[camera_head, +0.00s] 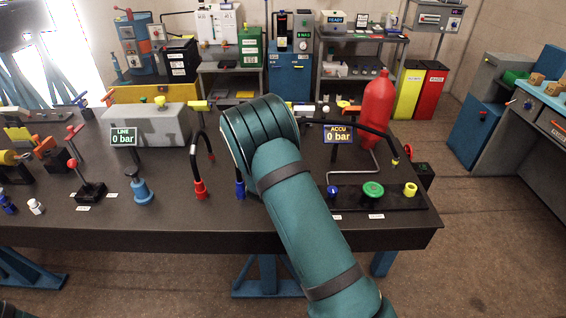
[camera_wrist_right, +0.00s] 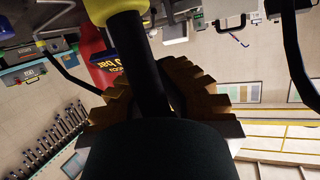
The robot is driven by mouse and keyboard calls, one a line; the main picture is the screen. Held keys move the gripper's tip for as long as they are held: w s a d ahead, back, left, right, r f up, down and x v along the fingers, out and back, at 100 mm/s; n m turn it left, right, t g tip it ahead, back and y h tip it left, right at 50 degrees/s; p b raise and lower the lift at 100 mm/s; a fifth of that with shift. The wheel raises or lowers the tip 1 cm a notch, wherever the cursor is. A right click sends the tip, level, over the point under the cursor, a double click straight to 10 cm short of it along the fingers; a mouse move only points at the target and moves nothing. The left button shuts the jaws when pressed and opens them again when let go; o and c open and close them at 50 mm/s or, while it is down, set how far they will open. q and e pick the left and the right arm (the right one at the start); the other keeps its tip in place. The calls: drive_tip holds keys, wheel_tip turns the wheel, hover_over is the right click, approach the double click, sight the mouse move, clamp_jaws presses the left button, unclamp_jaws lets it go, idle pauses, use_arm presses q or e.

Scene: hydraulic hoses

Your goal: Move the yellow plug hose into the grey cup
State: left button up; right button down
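My right arm reaches in from the bottom right of the head view and hides its own gripper and the table behind it. In the right wrist view, the toothed brown jaws of my right gripper (camera_wrist_right: 160,92) lie on both sides of a black hose (camera_wrist_right: 140,60) with a yellow plug (camera_wrist_right: 105,8) at its end, close to the camera. Whether the jaws press on the hose is unclear. I cannot pick out the yellow plug of this hose or the grey cup in the head view; the arm may cover them. My left gripper is not in view.
A red-plug hose (camera_head: 200,188) and a blue plug (camera_head: 240,189) are left of my arm.

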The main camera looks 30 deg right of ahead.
idle(0.5)
drive_tip(key=shift+r+m+g+p, duration=0.1)
drive_tip(key=shift+m+g+p, duration=0.2)
drive_tip(key=shift+m+p, duration=0.15)
drive_tip(key=shift+s+m+g+p, duration=0.2)
drive_tip(key=shift+m+g+p, duration=0.35)
drive_tip(key=shift+p, duration=0.1)
drive_tip(key=shift+f, duration=0.2)
drive_tip(key=c, duration=1.4)
unclamp_jaws()
drive_tip(key=shift+o, duration=0.2)
drive_tip(key=shift+s, duration=0.1)
drive_tip(key=shift+s+a+r, duration=0.2)
drive_tip(key=shift+s+a, duration=0.05)
drive_tip(key=shift+a, duration=0.25)
drive_tip(key=v, duration=1)
drive_tip(key=shift+s+a+r, duration=0.2)
drive_tip(key=shift+s+r, duration=0.05)
